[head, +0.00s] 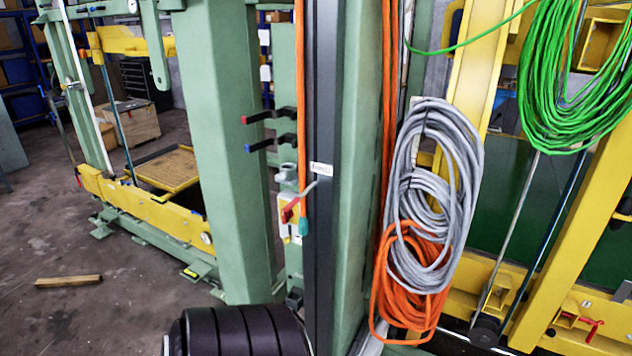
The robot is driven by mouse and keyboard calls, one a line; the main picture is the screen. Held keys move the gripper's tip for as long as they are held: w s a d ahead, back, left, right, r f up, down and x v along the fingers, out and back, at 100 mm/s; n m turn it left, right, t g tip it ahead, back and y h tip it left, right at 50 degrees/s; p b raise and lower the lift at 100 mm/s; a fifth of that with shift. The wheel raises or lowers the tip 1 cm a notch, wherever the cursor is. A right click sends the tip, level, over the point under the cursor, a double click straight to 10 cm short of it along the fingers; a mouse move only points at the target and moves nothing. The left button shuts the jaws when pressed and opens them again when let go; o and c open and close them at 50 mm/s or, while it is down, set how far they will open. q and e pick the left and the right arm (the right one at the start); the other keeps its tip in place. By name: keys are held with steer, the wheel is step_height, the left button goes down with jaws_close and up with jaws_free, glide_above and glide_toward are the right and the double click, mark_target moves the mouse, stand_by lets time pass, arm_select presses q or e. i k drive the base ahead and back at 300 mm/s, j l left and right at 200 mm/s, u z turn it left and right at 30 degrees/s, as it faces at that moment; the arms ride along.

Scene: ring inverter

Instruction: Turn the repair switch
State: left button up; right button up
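No part is clearly readable as the repair switch. A small box in white and yellow with a red handle (289,213) sits on the green machine frame, left of the dark vertical post, and I cannot tell if it is the switch. Two black levers stick out to the left above it, one with a red tip (260,116) and one with a blue tip (263,145). Neither of my grippers shows in the head view.
A dark post (325,240) and a green column (225,130) flank the red-handled box. Grey cable coils (462,150), an orange coil (420,310) and a green coil (540,80) hang at right. A wooden bar (68,281) lies on the open floor at left.

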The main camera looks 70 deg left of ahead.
mark_target(286, 216)
steer(key=j+u, duration=0.2)
steer(key=j, duration=1)
steer(key=i+j+u, duration=0.15)
steer(key=j, duration=1)
steer(key=k, duration=0.05)
